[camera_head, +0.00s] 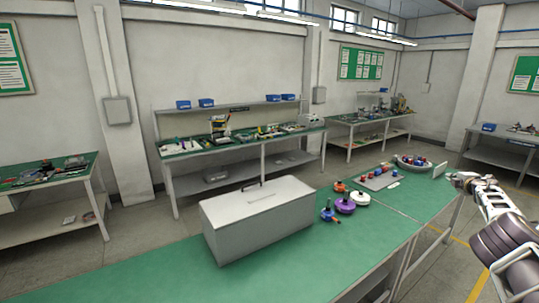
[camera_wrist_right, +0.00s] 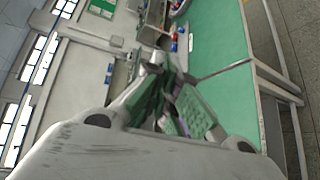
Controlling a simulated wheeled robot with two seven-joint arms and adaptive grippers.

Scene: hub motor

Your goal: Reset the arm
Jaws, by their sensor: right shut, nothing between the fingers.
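My right gripper (camera_head: 462,180) is at the right of the head view, at the far right edge of the green-topped table (camera_head: 150,277). It is shut and holds nothing. In the right wrist view the fingers of my right gripper (camera_wrist_right: 170,100) are close together, with the green table top (camera_wrist_right: 220,60) beyond and to the right. My left gripper is not in the head view.
A grey lidded box (camera_head: 258,222) stands on the table. To its right are a purple round part (camera_head: 345,205), a white round part (camera_head: 360,199), a blue part (camera_head: 328,214), a grey tray (camera_head: 379,180) and a bowl (camera_head: 413,163). The table's left front is clear.

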